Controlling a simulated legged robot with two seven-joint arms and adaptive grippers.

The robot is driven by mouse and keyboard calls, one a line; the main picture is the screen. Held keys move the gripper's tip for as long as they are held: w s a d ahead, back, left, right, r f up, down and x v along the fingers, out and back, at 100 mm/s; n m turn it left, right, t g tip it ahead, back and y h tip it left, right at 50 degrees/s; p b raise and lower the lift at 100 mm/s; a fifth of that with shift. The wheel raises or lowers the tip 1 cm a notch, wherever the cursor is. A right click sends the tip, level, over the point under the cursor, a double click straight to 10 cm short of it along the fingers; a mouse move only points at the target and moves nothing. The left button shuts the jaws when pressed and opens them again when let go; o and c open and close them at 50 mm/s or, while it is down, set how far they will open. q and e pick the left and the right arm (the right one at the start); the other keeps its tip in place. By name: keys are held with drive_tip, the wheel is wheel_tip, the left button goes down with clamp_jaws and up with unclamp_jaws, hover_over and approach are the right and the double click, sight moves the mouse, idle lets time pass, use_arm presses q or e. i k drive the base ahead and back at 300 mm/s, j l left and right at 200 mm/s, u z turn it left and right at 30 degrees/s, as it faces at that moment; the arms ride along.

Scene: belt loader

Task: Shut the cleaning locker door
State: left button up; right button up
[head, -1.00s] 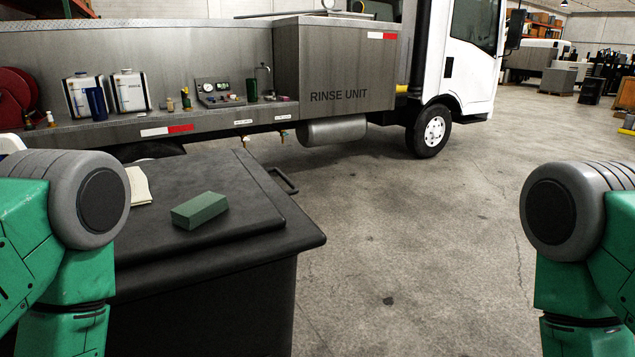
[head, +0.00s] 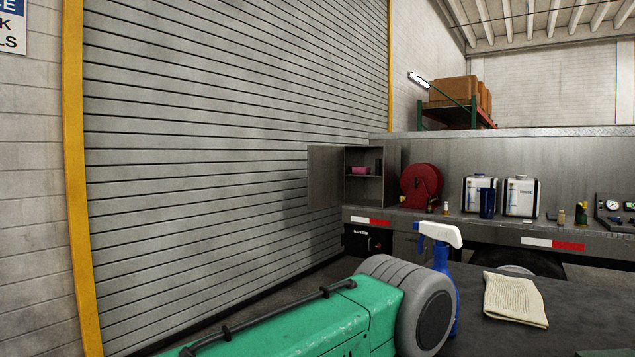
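The cleaning locker (head: 364,188) is a small grey metal cabinet at the left end of the truck's side deck. Its door (head: 325,176) stands open, swung out to the left toward the roller shutter. Inside are shelves with a pink item (head: 361,170) and a dark item beside it. My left arm crosses the bottom of the view, well short of the locker. Neither gripper shows in the view.
A black bench top (head: 590,310) is close in front, with a blue spray bottle (head: 441,270) and a folded cloth (head: 515,299) on it. A red hose reel (head: 421,187) and white canisters (head: 520,196) stand right of the locker. A roller shutter (head: 220,150) fills the left.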

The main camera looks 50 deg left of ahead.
sight(325, 164)
drive_tip(key=u, duration=1.35)
drive_tip(key=i+j+u, duration=0.4)
drive_tip(key=j, duration=0.25)
drive_tip(key=i+j+u, duration=0.8)
drive_tip(key=i, duration=0.3)
drive_tip(key=i+l+z, duration=0.15)
drive_tip(key=i+z, duration=0.3)
drive_tip(key=i, duration=0.15)
drive_tip(key=i+z, duration=0.5)
drive_tip(key=i+j+z, duration=0.45)
drive_tip(key=i, duration=0.2)
drive_tip(key=i+l, duration=0.15)
drive_tip(key=i, duration=0.5)
drive_tip(key=i+l+z, duration=0.1)
drive_tip(key=i, duration=0.6)
drive_tip(key=i+l, duration=0.2)
drive_tip(key=i, duration=0.45)
